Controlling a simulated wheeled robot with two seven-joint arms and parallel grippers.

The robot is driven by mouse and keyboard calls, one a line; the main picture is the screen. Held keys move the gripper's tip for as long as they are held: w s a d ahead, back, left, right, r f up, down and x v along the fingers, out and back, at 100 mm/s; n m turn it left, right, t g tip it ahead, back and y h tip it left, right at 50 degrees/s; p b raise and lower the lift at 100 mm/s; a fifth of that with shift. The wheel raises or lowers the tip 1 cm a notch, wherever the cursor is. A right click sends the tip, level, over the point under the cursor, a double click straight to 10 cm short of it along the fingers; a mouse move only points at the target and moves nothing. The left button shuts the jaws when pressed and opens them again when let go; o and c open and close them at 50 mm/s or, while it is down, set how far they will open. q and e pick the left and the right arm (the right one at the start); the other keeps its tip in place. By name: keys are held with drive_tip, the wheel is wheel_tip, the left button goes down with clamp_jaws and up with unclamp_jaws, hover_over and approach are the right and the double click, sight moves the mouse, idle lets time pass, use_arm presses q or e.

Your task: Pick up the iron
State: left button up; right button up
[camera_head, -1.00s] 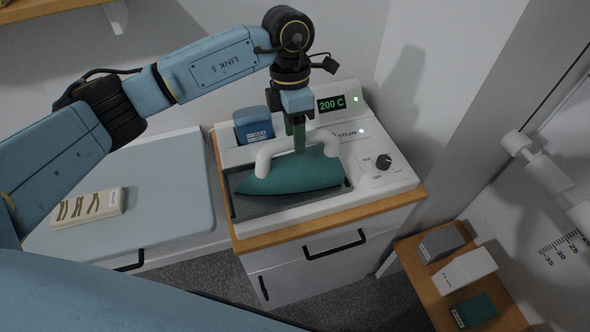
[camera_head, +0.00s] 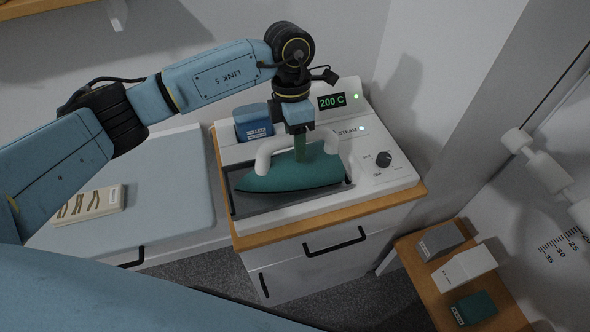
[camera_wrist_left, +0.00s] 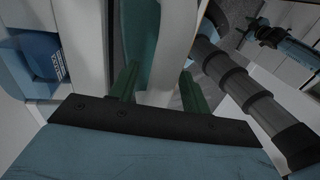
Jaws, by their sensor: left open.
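The iron has a teal body (camera_head: 285,178) and a white arched handle (camera_head: 265,155). It rests on the grey plate of a white ironing station (camera_head: 398,180) with a "200 C" display. My left gripper (camera_head: 301,155) points down over the middle of the handle and hides part of it. Its green fingers are open. In the left wrist view, the white handle (camera_wrist_left: 172,45) passes between the two fingers of the gripper (camera_wrist_left: 160,88), with the teal body beyond. Contact with the handle cannot be told. My right gripper is not in view.
A blue box (camera_head: 253,123) stands in the station behind the iron. A padded board (camera_head: 165,185) with a beige box (camera_head: 90,205) lies left. A wooden shelf (camera_head: 418,285) with small boxes is at lower right. Walls close in behind and right.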

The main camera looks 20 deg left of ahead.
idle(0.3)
use_arm(q)
clamp_jaws()
idle(1.2)
